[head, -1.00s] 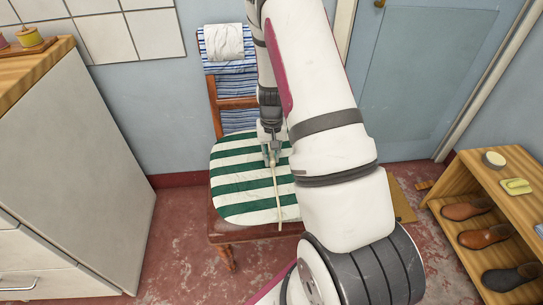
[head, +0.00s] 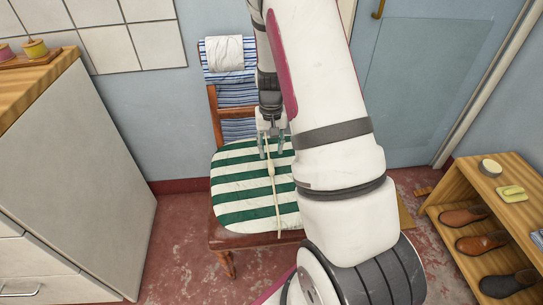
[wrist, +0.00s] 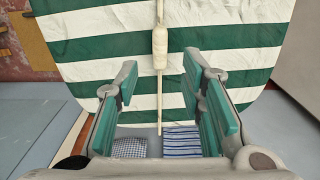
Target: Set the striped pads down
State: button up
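The green-and-white striped pad (head: 240,185) lies flat on the seat of a wooden chair (head: 225,240). It fills much of the wrist view (wrist: 90,48). A thin pale stick with a thicker middle (head: 273,176) lies lengthwise over the pad; in the wrist view it runs between my fingers (wrist: 160,47). I cannot tell whether it is fixed to the pad. My gripper (head: 274,150) is above the rear part of the pad, fingers apart and empty (wrist: 165,100). My arm hides the pad's right side.
Blue-striped cloth (head: 231,90) and a white roll (head: 225,53) hang on the chair back. A white cabinet (head: 85,170) stands left. A shoe rack (head: 490,185) stands right, with several shoes. A checked patch (wrist: 130,148) and a blue-striped patch (wrist: 182,141) show low in the wrist view.

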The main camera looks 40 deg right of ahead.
jog(key=s+a+r+n, duration=0.1)
jog(key=s+a+r, duration=0.2)
jog(key=a+r, duration=0.3)
jog(key=s+a+r+n+y, duration=0.1)
jog(key=s+a+r, duration=0.15)
jog(key=r, duration=0.55)
jog(key=s+a+r+n, duration=0.1)
jog(key=s+a+r, duration=0.2)
jog(key=a+r, duration=0.4)
jog(key=s+a+r+n, duration=0.1)
jog(key=s+a+r, duration=0.2)
jog(key=s, duration=0.7)
jog(key=s+a+r+n+h, duration=0.1)
jog(key=s+a+r+n, duration=0.1)
jog(key=s, duration=0.9)
jog(key=shift+s+a+r+n+t+p, duration=0.15)
jog(key=shift+a+r+n+t+p, duration=0.2)
jog(key=shift+a+r, duration=0.35)
jog(key=shift+d+r, duration=0.15)
notch_tip(320, 180, up, 21)
jog(key=t+p, duration=0.3)
jog(key=p, duration=1.6)
jog(key=shift+a+r+p, duration=0.15)
jog(key=shift+a+p, duration=0.05)
jog(key=shift+p, duration=0.1)
jog(key=shift+t, duration=0.25)
